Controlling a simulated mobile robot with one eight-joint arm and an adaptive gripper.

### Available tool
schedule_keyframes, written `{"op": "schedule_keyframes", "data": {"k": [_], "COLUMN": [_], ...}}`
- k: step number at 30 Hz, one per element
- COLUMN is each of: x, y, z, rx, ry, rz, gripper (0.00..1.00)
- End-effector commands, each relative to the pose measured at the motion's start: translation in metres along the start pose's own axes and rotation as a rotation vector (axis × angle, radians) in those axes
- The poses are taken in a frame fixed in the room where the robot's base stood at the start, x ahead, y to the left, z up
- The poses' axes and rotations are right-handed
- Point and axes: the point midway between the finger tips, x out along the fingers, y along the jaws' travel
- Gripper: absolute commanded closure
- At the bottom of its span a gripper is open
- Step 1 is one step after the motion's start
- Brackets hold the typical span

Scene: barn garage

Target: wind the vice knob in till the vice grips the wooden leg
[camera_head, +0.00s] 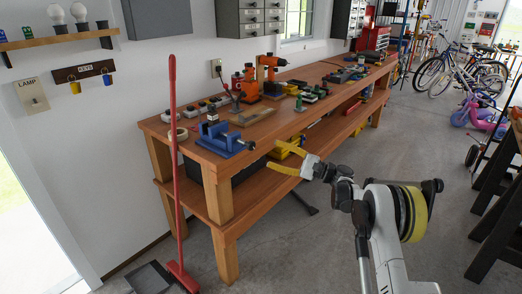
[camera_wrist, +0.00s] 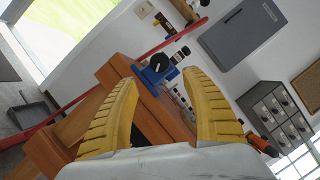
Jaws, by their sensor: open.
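The blue vice (camera_head: 222,138) sits at the near end of the wooden workbench, by its front edge. Its dark knob (camera_head: 249,145) sticks out toward my gripper. In the wrist view the black knob (camera_wrist: 162,63) shows beyond and between my fingertips, with the blue vice body (camera_wrist: 147,76) behind it. My gripper (camera_head: 272,154) has its yellow fingers spread, with nothing between them. It is in front of the bench, to the right of the knob and apart from it. I cannot make out the wooden leg or whether the jaws touch it.
The floor (camera_head: 300,250) before the bench is clear.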

Motion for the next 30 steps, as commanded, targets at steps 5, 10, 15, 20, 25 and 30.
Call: {"op": "schedule_keyframes", "data": {"k": [5,10,15,20,25,30], "x": [-0.024,-0.030,-0.030,-0.026,-0.011,-0.006], "y": [0.000,0.000,0.000,-0.005,-0.027,-0.043], "z": [0.000,0.000,0.000,0.005,0.033,0.085], "rx": [0.000,0.000,0.000,-0.010,-0.075,-0.191], "ry": [0.001,0.000,0.000,0.013,0.095,0.214], "rz": [0.000,0.001,0.000,0.019,0.141,0.337], "gripper": [0.44,0.44,0.44,0.44,0.44,0.44]}}
